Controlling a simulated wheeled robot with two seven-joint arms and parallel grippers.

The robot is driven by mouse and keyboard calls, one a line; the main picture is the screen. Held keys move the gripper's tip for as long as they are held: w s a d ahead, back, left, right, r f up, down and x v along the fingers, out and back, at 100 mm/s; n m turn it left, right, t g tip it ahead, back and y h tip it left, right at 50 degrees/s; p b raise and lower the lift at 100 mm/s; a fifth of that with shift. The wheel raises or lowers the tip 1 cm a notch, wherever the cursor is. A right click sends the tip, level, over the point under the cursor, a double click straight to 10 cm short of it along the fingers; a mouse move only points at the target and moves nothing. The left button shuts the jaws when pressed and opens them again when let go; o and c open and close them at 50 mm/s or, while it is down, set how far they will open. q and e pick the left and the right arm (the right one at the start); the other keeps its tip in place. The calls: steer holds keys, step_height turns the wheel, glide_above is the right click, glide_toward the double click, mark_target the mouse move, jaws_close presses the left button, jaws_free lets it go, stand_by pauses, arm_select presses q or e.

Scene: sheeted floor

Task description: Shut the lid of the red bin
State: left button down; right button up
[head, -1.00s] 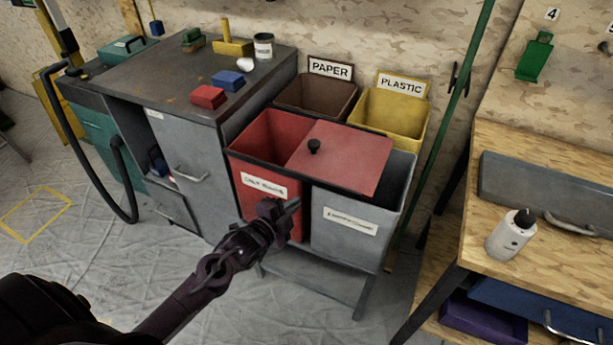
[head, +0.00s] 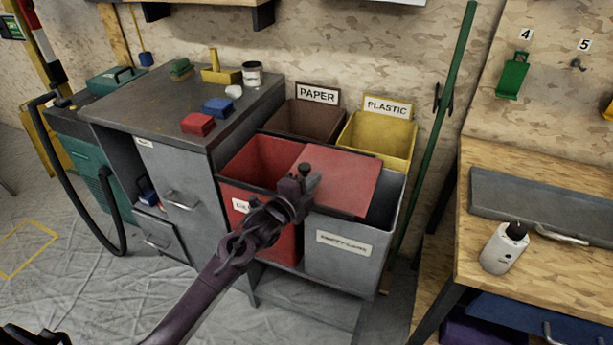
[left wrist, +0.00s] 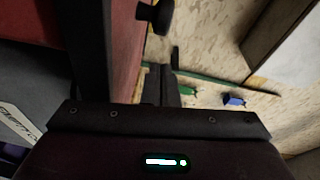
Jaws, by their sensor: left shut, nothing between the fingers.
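The red bin (head: 262,160) stands in a metal frame. Its flat red lid (head: 345,180) lies to the right, mostly over the grey bin beside it, so the left part of the red bin is open. The lid's black knob (head: 305,167) is near its left edge and also shows in the left wrist view (left wrist: 155,16). My left gripper (head: 313,182) is shut and empty, in front of the knob in the head view. I cannot tell whether it touches the lid. Its fingers also show in the left wrist view (left wrist: 160,85).
The grey bin (head: 340,258) stands right of the red bin. A brown paper bin (head: 300,121) and a yellow plastic bin (head: 375,140) are behind. A grey cabinet (head: 150,110) is at left, a wooden workbench (head: 540,165) at right. A green pole (head: 436,125) leans between.

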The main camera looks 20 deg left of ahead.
arm_select(q)
steer(key=shift+w+a, duration=0.35)
steer(key=shift+a, duration=0.5)
steer(key=shift+w+a+f, duration=0.1)
steer(key=shift+a+f, duration=0.05)
arm_select(e)
steer(key=shift+w+a+r, duration=0.1)
steer(key=shift+w+r, duration=0.05)
steer(key=shift+r, duration=0.05)
arm_select(q)
steer(key=shift+a, duration=0.15)
steer(key=shift+a, duration=0.35)
steer(key=a, duration=0.5)
steer(key=shift+w+b, duration=0.1)
steer(key=shift+b, duration=0.25)
steer(key=a+b, duration=0.3)
steer(key=a, duration=1)
steer(key=shift+w+a, duration=0.2)
arm_select(e)
steer(key=w+a, duration=0.1)
steer(key=w, duration=0.7)
steer(key=shift+a, duration=0.25)
